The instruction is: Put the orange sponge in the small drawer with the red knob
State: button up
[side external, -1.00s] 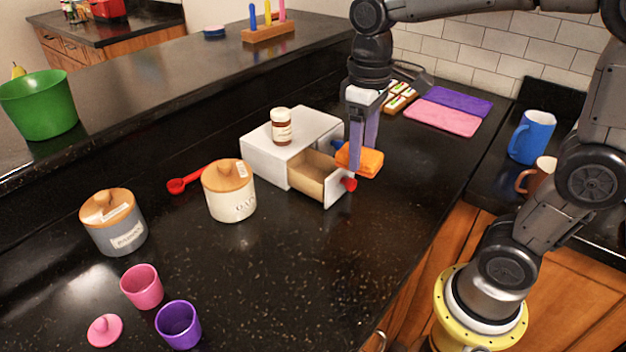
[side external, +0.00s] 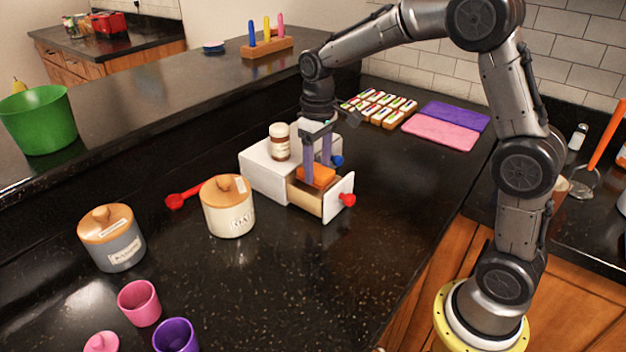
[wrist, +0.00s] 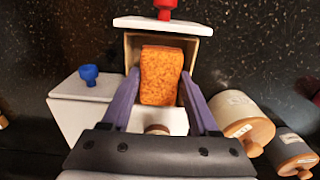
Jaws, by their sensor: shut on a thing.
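The orange sponge (side external: 316,176) is held between the fingers of my gripper (side external: 318,168), over the open small drawer (side external: 308,201). The drawer's red knob (side external: 348,199) is on its white front, pulled out from the white box (side external: 262,172). In the wrist view the sponge (wrist: 161,75) lies between the two purple fingers of my gripper (wrist: 160,92), lined up with the drawer opening (wrist: 196,54). The red knob (wrist: 165,8) shows at the top. The sponge hides most of the drawer inside, so I cannot tell whether it touches the bottom.
A brown-and-white jar (side external: 279,142) stands on the box. A blue knob (side external: 337,161) marks the neighbouring drawer, which is shut. A cream canister (side external: 228,208) and a red scoop (side external: 184,199) are left of the box.

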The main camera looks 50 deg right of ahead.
jog(key=shift+w+f, duration=0.45)
jog(key=shift+f, duration=0.05)
jog(key=shift+w+f, duration=0.15)
jog(key=shift+f, duration=0.8)
jog(key=shift+w+f, duration=0.1)
jog(key=shift+f, duration=0.8)
jog(key=shift+f, duration=0.1)
jog(key=o, duration=1)
